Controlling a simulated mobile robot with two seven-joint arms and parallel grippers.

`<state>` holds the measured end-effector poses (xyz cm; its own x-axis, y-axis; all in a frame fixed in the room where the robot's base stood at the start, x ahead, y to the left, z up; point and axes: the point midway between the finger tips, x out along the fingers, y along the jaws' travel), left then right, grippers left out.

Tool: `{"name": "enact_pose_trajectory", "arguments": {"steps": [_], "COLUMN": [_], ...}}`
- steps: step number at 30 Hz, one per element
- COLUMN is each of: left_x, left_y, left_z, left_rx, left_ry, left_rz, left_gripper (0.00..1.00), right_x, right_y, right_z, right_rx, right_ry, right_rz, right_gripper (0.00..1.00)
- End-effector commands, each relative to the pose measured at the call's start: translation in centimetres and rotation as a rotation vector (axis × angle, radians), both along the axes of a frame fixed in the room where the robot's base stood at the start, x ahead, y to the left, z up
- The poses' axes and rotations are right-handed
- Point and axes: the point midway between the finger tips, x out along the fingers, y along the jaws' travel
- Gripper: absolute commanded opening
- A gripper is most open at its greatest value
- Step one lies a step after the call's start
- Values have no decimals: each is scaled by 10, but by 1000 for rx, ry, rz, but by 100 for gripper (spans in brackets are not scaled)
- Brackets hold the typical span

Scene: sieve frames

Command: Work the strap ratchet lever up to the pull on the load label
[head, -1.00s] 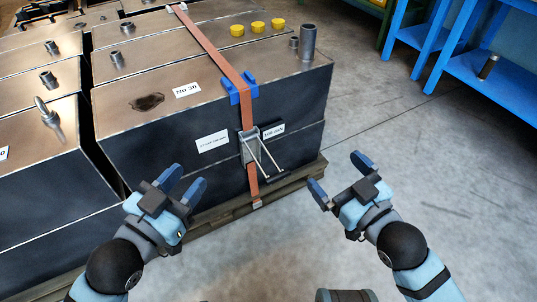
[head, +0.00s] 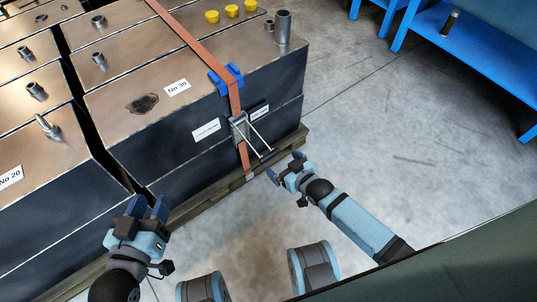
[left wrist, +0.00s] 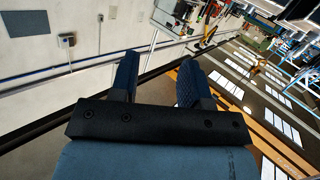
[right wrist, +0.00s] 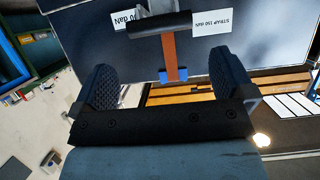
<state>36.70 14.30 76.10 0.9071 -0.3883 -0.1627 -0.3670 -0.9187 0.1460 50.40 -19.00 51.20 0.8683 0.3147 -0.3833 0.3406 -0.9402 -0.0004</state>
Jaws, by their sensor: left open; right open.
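The ratchet (head: 240,128) sits on the orange strap (head: 235,98) on the dark front of the crate. Its lever (head: 256,142) sticks out and down from it, ending in a dark handle bar, which also shows in the right wrist view (right wrist: 160,22). White labels flank the ratchet: one to the left (head: 206,130), one partly hidden to the right (head: 260,110). In the right wrist view one label (right wrist: 213,20) reads "STRAP 150 daN". My right gripper (head: 284,166) is open, just beyond the handle bar, apparently not touching. My left gripper (head: 150,205) is open and empty, left of the ratchet.
The crate (head: 190,78) stands on a wooden pallet (head: 205,200) beside similar crates. A blue corner guard (head: 226,80) lies under the strap at the top edge. Yellow caps (head: 232,11) and a pipe stub (head: 283,27) rise from the top. Blue shelving (head: 480,50) stands right; floor between is clear.

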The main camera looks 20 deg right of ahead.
Motion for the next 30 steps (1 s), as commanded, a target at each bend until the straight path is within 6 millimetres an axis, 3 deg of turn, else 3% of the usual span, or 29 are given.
{"name": "enact_pose_trajectory", "arguments": {"steps": [3, 11, 24, 25, 30], "left_x": [3, 3, 2, 2, 2], "left_y": [-7, -16, -19, -19, -19], "left_z": [12, 41, 52, 51, 51], "left_rx": [-44, -121, -147, -147, -146], "left_ry": [-73, -193, -230, -230, -230], "left_rz": [-14, -40, -49, -49, -49], "left_gripper": [43, 43, 43, 43, 43], "right_x": [25, 60, 70, 70, 70], "right_y": [9, 22, 26, 26, 26], "right_z": [-13, -28, -30, -30, -30], "right_rx": [1, 1, -1, -1, -1], "right_ry": [-2, -2, -1, -1, 0], "right_rz": [0, 0, 0, 0, 0], "right_gripper": [100, 100, 100, 98, 59]}}
